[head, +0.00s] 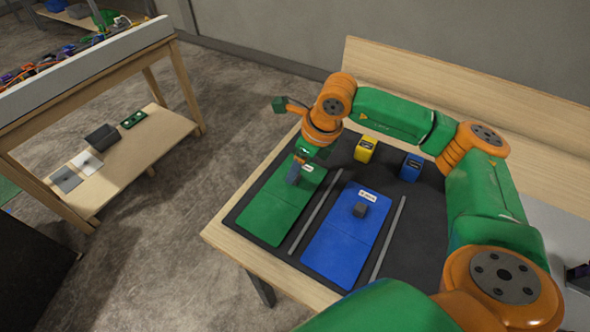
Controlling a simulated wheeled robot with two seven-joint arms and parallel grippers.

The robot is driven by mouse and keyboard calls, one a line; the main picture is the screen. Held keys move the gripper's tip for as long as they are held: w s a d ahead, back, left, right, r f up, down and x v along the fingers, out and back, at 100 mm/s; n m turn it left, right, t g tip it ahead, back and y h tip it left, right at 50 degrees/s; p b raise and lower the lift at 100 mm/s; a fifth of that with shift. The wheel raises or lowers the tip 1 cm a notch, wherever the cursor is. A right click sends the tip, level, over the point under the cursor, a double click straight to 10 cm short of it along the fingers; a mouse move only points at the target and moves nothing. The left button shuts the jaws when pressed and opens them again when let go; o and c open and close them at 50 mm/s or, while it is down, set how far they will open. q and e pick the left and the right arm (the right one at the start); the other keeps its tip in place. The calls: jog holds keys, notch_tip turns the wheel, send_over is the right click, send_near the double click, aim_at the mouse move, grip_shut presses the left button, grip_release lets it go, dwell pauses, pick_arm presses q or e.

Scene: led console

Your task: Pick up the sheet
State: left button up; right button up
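A green sheet-like panel (270,215) and a blue one (340,245) lie flat side by side on a dark mat (415,232) on the wooden table. I cannot tell which thing is the sheet of the task. My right arm comes in from the lower right and reaches over the table. My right gripper (294,174) points down at the upper part of the green panel. Its fingers are small and partly hidden by the wrist, so I cannot tell whether they are open or touch the panel. My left gripper is not in view.
A yellow block (365,149) and a blue block (411,167) stand at the mat's back. At left, a shelf (140,150) holds flat pieces and a dark block.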

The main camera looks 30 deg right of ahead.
jog(key=shift+s+a+f, duration=0.1)
jog(key=shift+a+f, duration=0.1)
jog(key=shift+f, duration=0.4)
jog(key=shift+a+f, duration=0.2)
jog(key=shift+f, duration=0.4)
jog(key=shift+w+d+f, duration=0.1)
jog(key=shift+w+f, duration=0.25)
jog(key=shift+f, duration=0.05)
grip_shut()
